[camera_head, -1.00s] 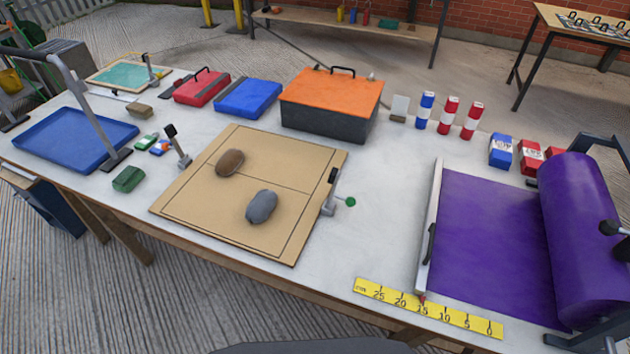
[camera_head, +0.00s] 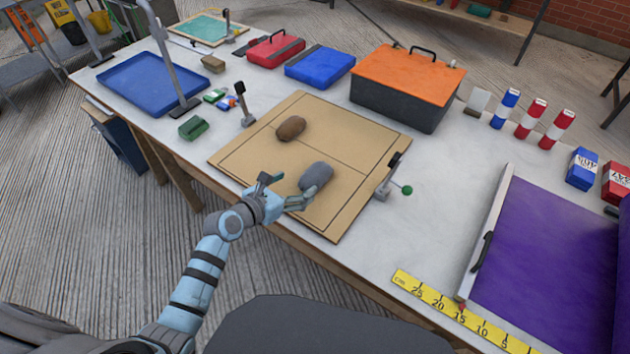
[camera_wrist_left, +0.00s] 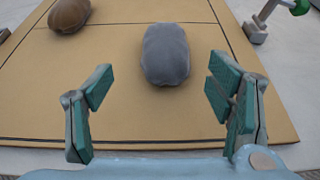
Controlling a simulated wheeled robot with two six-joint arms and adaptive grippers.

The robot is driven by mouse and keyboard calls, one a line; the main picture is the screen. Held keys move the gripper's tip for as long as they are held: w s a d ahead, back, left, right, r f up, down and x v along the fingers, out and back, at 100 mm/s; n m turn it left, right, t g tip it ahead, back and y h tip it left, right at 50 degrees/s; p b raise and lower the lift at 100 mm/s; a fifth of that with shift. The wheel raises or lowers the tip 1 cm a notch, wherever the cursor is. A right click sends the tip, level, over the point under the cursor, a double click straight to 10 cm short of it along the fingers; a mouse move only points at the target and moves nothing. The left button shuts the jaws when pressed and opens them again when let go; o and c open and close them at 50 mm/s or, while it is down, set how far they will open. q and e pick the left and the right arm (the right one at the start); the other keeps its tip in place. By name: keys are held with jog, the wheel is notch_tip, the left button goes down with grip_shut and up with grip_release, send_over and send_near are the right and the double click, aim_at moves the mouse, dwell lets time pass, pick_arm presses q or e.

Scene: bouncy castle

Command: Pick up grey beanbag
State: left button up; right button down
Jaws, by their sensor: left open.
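The grey beanbag (camera_head: 316,176) lies on the tan board (camera_head: 350,205) in the head view, on its near right half. My left gripper (camera_head: 284,190) is open and empty at the near edge of the board, just short of the beanbag on its near left side. In the left wrist view the grey beanbag (camera_wrist_left: 166,54) lies ahead, between and beyond the open fingers (camera_wrist_left: 160,100), apart from them. A brown beanbag (camera_head: 291,128) lies farther back on the board and shows at the upper left of the wrist view (camera_wrist_left: 69,15). My right gripper is not in view.
Clamps with upright levers stand at the board's left (camera_head: 243,106) and right (camera_head: 388,178) edges. An orange-lidded box (camera_head: 405,90) stands behind the board. A purple sheet (camera_head: 550,250) and yellow ruler (camera_head: 460,310) lie to the right. The board around the grey beanbag is clear.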

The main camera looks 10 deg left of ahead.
aim_at(308, 180)
pick_arm(q)
jog(key=b+x, duration=0.1)
jog(key=x, duration=0.1)
jog(key=b+x, duration=0.1)
jog(key=x, duration=0.1)
jog(key=b+x, duration=0.1)
jog(key=x, duration=0.1)
jog(key=shift+w+d+f, duration=0.1)
jog(key=shift+d+f, duration=0.15)
jog(key=shift+d, duration=0.2)
jog(key=shift+w, duration=0.15)
jog(key=shift+r, duration=0.1)
jog(key=c, duration=0.5)
grip_shut()
jog(key=shift+r+p, duration=0.15)
jog(key=shift+p, duration=0.15)
